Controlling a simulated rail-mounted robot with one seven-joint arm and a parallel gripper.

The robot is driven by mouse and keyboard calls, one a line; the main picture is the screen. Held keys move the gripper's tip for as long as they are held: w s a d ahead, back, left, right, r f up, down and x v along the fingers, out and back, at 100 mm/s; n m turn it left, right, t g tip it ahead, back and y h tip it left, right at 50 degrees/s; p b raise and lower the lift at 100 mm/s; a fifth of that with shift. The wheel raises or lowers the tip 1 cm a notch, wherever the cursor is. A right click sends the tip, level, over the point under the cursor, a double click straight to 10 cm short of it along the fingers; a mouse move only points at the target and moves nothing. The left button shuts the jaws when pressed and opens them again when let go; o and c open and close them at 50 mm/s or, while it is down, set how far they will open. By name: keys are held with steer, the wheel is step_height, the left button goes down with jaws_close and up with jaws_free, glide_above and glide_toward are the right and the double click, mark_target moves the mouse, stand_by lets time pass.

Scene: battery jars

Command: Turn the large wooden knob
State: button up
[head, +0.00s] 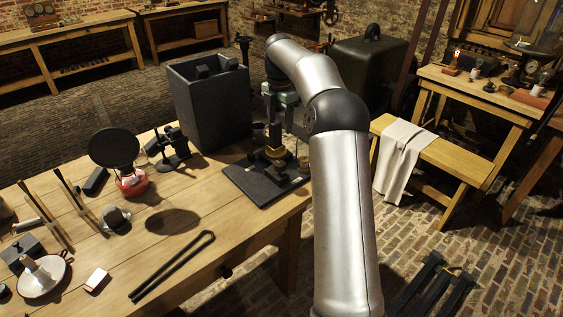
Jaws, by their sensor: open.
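A dark flat board (250,187) lies near the right end of the wooden workbench (220,212). A tan, brass-coloured round piece (275,154) stands on it and looks like the large wooden knob, though it is small here and partly hidden. My gripper (275,137) points down right above this piece, with its jaws open around or just over its top. I cannot tell whether the fingers touch it. A smaller light piece (303,163) shows to the right, partly behind my arm.
A tall dark open box (212,108) stands just left of my gripper. A black clamp-like device (172,150), a round black disc on a red base (131,182) and black tongs (172,266) are on the bench. A bench with a cloth (401,160) stands to the right.

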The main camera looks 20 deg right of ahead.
mark_target(280, 163)
step_height(280, 163, down, 16)
steer(key=shift+r, duration=0.1)
stand_by(0.4)
steer(key=c, duration=1)
